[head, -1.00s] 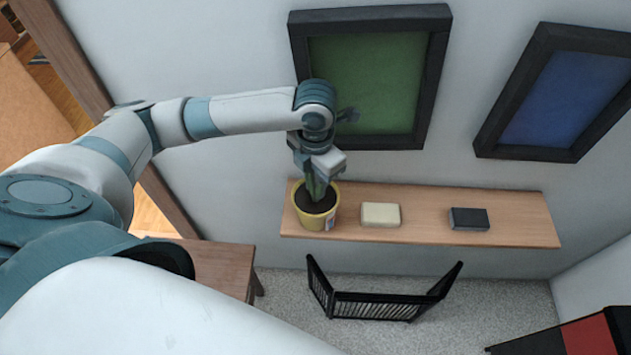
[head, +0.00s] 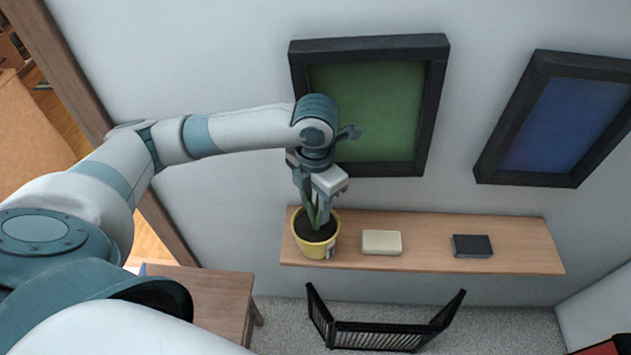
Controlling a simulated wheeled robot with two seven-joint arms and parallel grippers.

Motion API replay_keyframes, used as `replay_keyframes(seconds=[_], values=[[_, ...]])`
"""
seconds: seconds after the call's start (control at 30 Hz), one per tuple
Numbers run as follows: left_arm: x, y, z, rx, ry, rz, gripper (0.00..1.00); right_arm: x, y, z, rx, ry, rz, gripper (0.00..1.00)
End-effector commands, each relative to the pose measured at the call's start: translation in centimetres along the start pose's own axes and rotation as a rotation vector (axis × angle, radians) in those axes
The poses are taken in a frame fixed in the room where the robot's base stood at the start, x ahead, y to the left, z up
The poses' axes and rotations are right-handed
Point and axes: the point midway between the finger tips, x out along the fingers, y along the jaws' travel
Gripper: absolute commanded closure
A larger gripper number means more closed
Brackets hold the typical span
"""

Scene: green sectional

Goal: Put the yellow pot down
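The yellow pot (head: 314,247) stands upright at the left end of the wooden wall shelf (head: 420,226). The fingers do not appear to press on the pot's rim. My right gripper is out of view.
A cream box (head: 382,242) lies just right of the pot, and a dark box (head: 472,246) lies farther right. A green framed picture (head: 368,108) hangs behind my wrist. Below are a black rack (head: 380,335) and a wooden table (head: 215,295).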

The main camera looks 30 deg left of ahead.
Motion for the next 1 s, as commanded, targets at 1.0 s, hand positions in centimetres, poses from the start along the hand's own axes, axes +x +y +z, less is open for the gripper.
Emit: replay_keyframes(seconds=[1.0], values=[[-9.4,0.0,0.0,-0.001,0.0,0.0,0.65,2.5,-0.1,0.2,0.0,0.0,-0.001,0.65]])
